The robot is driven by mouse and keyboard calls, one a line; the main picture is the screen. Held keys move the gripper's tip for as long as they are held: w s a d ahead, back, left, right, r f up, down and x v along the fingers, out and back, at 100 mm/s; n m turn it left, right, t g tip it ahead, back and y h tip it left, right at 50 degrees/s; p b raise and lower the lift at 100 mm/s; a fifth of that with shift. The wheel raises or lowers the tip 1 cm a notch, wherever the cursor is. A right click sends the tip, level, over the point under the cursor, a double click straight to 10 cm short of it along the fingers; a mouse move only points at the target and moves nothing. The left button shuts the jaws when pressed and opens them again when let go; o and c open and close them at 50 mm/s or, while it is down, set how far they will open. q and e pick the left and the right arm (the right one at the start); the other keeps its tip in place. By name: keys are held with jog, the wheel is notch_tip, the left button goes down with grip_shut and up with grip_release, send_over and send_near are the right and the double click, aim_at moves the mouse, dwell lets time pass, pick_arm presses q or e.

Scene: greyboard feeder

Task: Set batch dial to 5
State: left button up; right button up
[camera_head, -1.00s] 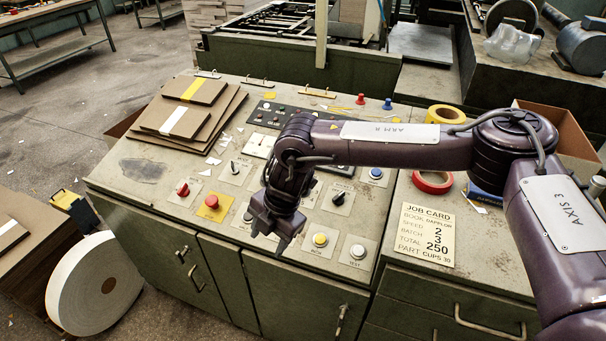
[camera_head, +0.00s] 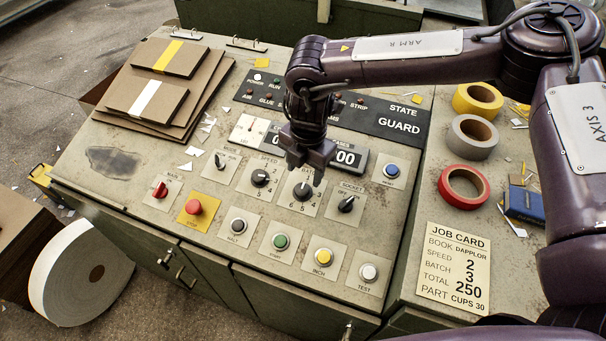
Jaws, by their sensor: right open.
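The batch dial (camera_head: 303,191) is a black knob on a pale numbered plate, in the middle of the sloping console (camera_head: 100,195). Its label is partly covered by my gripper, and I cannot tell which number its pointer marks. My right gripper (camera_head: 305,173) comes down from above with its fingers apart, over the upper part of the batch plate. It is empty, and I cannot tell whether it touches the dial. The similar speed dial (camera_head: 260,178) is just left of it. My left gripper is not in view.
The socket switch (camera_head: 347,204) is right of the batch dial. Below are halt (camera_head: 238,226), start (camera_head: 281,242), inch (camera_head: 323,257) and test (camera_head: 369,272) buttons. A red stop button (camera_head: 194,207) sits left. Tape rolls (camera_head: 472,136) and a job card (camera_head: 454,266) reading batch 3 lie right.

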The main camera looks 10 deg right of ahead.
aim_at(303, 187)
notch_tip(303, 187, down, 4)
jog(key=shift+a+f+p, duration=0.1)
jog(key=shift+p, duration=0.25)
jog(key=shift+w+f, duration=0.1)
jog(key=shift+f, duration=0.75)
jog(key=c, duration=1)
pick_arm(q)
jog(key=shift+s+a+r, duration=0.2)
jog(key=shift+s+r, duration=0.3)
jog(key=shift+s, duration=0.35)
pick_arm(e)
jog(key=shift+o, duration=0.2)
